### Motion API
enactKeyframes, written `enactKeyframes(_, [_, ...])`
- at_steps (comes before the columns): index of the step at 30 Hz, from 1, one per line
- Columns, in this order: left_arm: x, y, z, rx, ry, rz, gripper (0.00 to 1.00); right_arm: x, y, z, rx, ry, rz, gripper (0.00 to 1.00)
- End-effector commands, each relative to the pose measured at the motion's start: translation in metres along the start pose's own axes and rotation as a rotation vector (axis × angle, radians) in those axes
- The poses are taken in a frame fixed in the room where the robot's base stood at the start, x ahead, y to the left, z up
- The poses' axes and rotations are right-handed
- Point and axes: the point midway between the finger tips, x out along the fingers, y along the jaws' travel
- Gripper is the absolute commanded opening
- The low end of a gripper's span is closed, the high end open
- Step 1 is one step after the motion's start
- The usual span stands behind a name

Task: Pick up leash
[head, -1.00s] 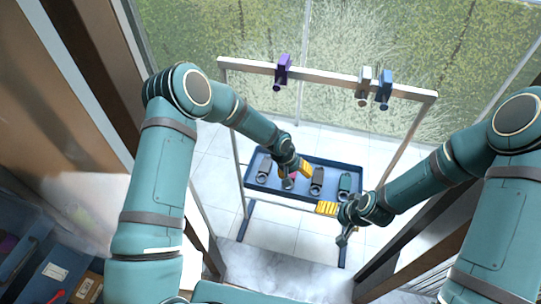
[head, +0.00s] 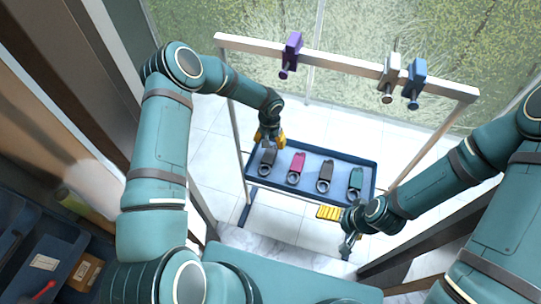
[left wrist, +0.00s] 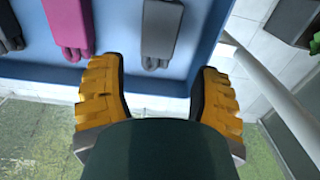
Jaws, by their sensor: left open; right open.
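Leashes lie in a row in a blue tray (head: 315,155). From the left in the head view they are a grey leash (head: 267,160), a pink leash (head: 296,167), a dark grey leash (head: 324,175) and a teal leash (head: 355,182). My left gripper (head: 268,138) is open and empty over the tray's left end, by the grey leash. In the left wrist view, the grey leash (left wrist: 162,30) lies just beyond the gap between my yellow fingers (left wrist: 158,85), with the pink leash (left wrist: 70,25) to its left. My right gripper (head: 338,226) is open and empty in front of the tray.
A metal frame (head: 345,66) stands around the tray. Its top bar carries a purple clamp (head: 291,54), a white clamp (head: 390,76) and a blue clamp (head: 415,83). Boxes (head: 85,270) stand at the lower left. Tiled floor lies around the frame.

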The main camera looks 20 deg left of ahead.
Motion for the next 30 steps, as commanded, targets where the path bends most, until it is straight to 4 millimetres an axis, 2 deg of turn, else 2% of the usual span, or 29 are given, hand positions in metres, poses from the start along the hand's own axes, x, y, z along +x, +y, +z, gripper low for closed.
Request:
enactKeyframes(3, [0.014, 0.000, 0.000, 0.000, 0.000, 0.001, 0.64, 0.003, 0.001, 0.000, 0.000, 0.001, 0.000, 0.99])
enactKeyframes(8, [0.023, 0.001, 0.000, -0.001, 0.000, 0.002, 0.64, 0.004, 0.001, -0.001, 0.000, 0.002, 0.000, 0.99])
enactKeyframes(18, [0.067, 0.003, -0.001, -0.002, 0.000, 0.002, 0.64, 0.012, 0.004, -0.002, -0.001, 0.006, 0.000, 0.99])
enactKeyframes(28, [0.070, 0.003, -0.002, -0.001, 0.002, 0.001, 0.66, 0.012, 0.004, -0.002, -0.001, 0.007, 0.000, 0.99])
enactKeyframes(30, [0.070, 0.003, -0.002, -0.001, 0.002, 0.001, 0.41, 0.012, 0.004, -0.002, -0.001, 0.007, 0.000, 0.99])
